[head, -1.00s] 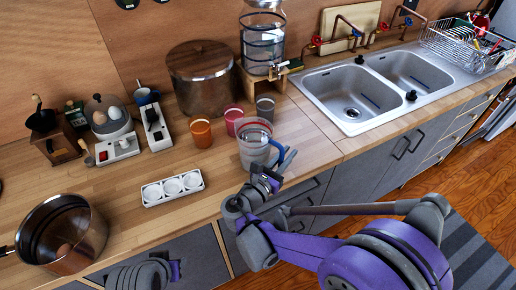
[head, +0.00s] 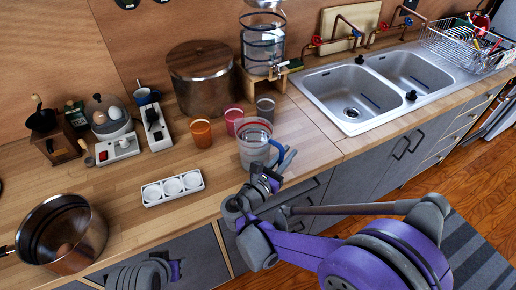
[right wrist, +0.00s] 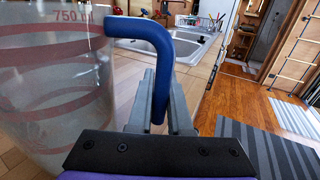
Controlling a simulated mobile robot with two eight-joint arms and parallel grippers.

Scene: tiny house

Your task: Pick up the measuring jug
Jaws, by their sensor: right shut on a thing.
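The measuring jug (head: 254,146) is clear with red markings and a blue handle. It is upright at the front of the wooden counter in the head view; I cannot tell whether its base touches the counter. In the right wrist view the jug (right wrist: 50,85) fills the left side, with its blue handle (right wrist: 158,60) running down between the fingers. My right gripper (head: 284,160) is shut on the handle; its fingers also show in the right wrist view (right wrist: 160,100). My left arm shows at the bottom of the head view, but its fingers cannot be made out.
Orange (head: 201,133), pink (head: 233,121) and grey (head: 265,108) cups stand behind the jug. A white three-cup tray (head: 172,188) lies to its left, and a copper pot (head: 93,235) farther left. A double sink (head: 350,112) is at the right.

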